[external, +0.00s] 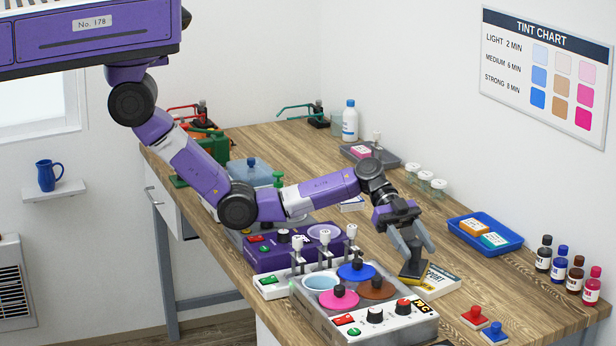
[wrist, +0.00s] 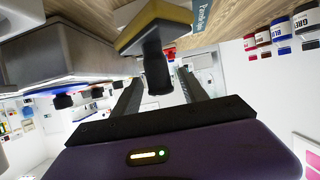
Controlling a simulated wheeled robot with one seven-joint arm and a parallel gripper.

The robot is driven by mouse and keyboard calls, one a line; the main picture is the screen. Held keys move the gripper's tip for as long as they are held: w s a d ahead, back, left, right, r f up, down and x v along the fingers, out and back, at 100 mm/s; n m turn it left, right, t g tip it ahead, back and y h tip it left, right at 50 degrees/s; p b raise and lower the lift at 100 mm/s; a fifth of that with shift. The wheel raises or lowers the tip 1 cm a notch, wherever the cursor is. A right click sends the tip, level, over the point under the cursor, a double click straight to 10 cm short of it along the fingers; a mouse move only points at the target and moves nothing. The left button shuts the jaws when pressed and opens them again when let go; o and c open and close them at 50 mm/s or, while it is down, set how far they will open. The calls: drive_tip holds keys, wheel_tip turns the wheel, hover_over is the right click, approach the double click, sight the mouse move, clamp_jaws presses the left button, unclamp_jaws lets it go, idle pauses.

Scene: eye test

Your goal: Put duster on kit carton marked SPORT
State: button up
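The duster (external: 412,274), with a yellow base and black upright handle, is directly below my gripper (external: 421,254). In the wrist view the duster's handle (wrist: 155,68) shows between the two dark fingers (wrist: 159,77), with gaps on both sides, so my gripper looks open. The white kit carton (external: 442,280) lies at the duster's right; its visible lettering reads "PORT". The duster hides its left end. I cannot tell whether the duster rests on the carton or just before it. A lettered piece of a carton (wrist: 207,14) shows beside the duster in the wrist view.
A steel warmer (external: 390,325) with coloured lids and knobs stands close left of the duster. A blue tray (external: 462,240) with small boxes is at right, bottles (external: 560,269) beyond it. Red (external: 475,318) and blue (external: 495,334) stamps are nearer. Bare wood lies between carton and tray.

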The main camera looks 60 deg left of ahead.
drive_tip(key=shift+r, duration=0.1)
drive_tip(key=shift+r+p, duration=0.2)
drive_tip(key=shift+p, duration=0.15)
drive_tip(key=p+v, duration=0.3)
drive_tip(key=v, duration=0.9)
drive_tip(key=shift+a+f, duration=0.1)
drive_tip(key=shift+f, duration=0.05)
